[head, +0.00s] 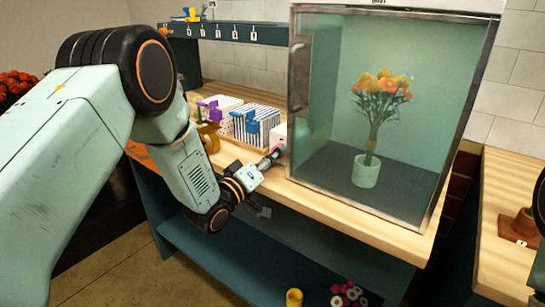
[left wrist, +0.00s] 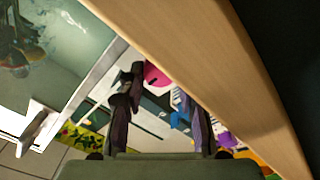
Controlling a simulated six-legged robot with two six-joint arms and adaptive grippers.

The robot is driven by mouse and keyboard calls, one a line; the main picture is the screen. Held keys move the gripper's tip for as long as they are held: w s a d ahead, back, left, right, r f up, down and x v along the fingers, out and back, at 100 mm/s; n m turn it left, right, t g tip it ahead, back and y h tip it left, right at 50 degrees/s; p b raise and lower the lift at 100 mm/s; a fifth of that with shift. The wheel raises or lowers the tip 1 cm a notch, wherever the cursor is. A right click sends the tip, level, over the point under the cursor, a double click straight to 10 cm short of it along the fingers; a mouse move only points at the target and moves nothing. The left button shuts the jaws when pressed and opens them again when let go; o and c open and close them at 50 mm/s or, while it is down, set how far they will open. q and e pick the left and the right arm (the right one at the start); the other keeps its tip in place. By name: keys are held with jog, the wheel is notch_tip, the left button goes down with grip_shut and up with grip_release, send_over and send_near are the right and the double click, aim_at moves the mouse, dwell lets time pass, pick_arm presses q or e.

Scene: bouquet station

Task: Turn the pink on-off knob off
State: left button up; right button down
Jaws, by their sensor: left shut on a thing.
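The pink knob (left wrist: 156,76) shows in the left wrist view as a rounded pink piece at the far end of my fingers. In the head view it is mostly hidden behind the fingertips, at a small white box (head: 277,135) beside the glass cabinet. My left gripper (head: 275,155) reaches this spot from the left and is shut on the knob; its dark fingers (left wrist: 160,105) stand on either side of it in the wrist view. The knob's exact angle cannot be told. My right gripper is not in view.
The glass cabinet (head: 297,100) holds a vase of orange and yellow flowers (head: 366,172) right of my gripper. Striped boxes (head: 255,125) stand left on the wooden counter (head: 345,203). The counter's front edge runs close to my left gripper. Pink and white rolls (head: 348,293) lie below.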

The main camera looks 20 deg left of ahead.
pick_arm(q)
jog(key=o, duration=1.2)
jog(key=shift+c, duration=0.2)
jog(key=shift+r, duration=0.1)
notch_tip(320, 180, up, 10)
